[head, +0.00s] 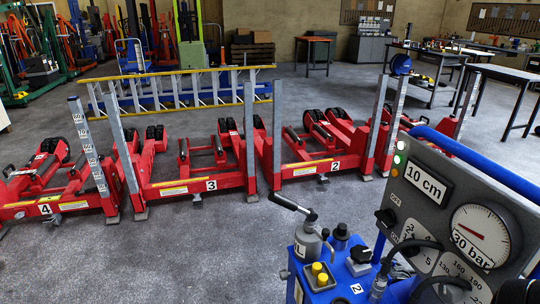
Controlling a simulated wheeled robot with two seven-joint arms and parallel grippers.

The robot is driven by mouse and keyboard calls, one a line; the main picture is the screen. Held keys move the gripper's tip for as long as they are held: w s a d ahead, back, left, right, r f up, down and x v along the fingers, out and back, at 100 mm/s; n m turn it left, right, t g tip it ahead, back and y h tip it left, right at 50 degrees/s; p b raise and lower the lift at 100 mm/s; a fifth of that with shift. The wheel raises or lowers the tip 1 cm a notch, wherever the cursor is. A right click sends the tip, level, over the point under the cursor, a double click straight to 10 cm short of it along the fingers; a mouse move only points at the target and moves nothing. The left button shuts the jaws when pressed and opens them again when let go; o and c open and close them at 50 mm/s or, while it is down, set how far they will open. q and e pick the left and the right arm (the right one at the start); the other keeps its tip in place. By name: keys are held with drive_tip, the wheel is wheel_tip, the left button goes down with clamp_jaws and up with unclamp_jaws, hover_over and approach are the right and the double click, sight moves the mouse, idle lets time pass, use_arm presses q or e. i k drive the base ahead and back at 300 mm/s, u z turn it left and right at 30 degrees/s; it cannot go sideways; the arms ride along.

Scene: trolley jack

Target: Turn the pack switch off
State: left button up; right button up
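A blue power pack (345,278) stands at the lower right, cut off by the picture's edges. Its grey panel (455,195) carries a "10 cm" display (428,185), a round gauge (483,236) labelled "30 bar", and a small lit lamp (401,145) at the top left. A black rotary knob (386,217) sits at the panel's left edge. Another black knob (360,255) sits on the blue block below. I cannot tell for sure which is the pack switch, or its setting. Neither of my grippers is in view.
Red jacks with grey uprights stand in a row across the floor, including jack 4 (45,208), jack 3 (211,185) and jack 2 (335,166). A lever (293,206) and black hoses (412,245) stick out on the pack. The floor (190,262) in front is clear.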

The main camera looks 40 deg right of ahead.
sight(387, 217)
drive_tip(key=i, duration=2.8)
drive_tip(key=z, duration=3.35)
